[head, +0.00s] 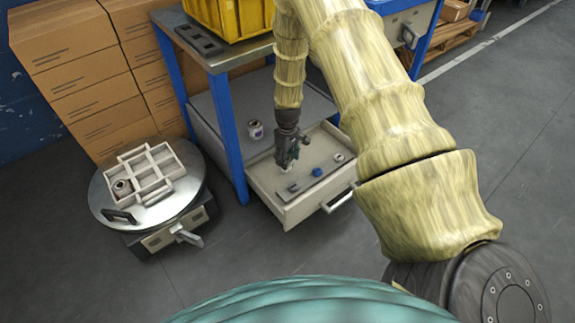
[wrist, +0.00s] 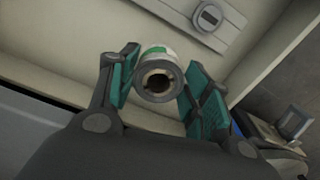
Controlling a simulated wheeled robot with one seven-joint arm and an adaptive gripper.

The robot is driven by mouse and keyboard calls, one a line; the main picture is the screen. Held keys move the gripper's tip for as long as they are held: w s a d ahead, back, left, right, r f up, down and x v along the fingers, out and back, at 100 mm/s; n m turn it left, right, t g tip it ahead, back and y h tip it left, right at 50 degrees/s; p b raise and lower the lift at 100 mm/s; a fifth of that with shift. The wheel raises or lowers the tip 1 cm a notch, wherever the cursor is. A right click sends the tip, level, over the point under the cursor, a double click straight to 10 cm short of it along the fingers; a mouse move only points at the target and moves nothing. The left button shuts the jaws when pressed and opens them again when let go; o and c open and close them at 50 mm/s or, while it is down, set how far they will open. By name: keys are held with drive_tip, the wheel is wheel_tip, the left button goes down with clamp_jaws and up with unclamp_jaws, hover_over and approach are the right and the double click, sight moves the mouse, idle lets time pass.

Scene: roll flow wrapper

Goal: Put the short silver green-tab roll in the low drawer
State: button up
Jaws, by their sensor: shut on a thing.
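My gripper (head: 288,166) hangs straight down over the left part of the open low drawer (head: 283,214) under the workbench. In the wrist view my gripper (wrist: 158,88) is shut on a short silver roll with a green tab (wrist: 157,76), one teal pad on each side. The roll's round end with its dark core hole faces the camera. The drawer's pale inside (wrist: 66,45) shows behind it. In the head view the roll is mostly hidden by my fingers. I cannot tell whether it touches the drawer floor.
In the drawer lie a blue piece (head: 317,172) and a small grey round piece (head: 338,158). Another roll (head: 255,130) stands on the bench's lower shelf (head: 213,117). A sectioned tray (head: 155,196) with a roll (head: 122,187) sits on a round stand at left. Blue bench legs (head: 226,135) flank the drawer.

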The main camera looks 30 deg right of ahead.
drive_tip(key=shift+f+b, duration=0.7)
drive_tip(key=shift+f, duration=1)
drive_tip(key=shift+f, duration=0.15)
drive_tip(key=o, duration=1.1)
wheel_tip(320, 180, up, 12)
drive_tip(key=p, duration=0.6)
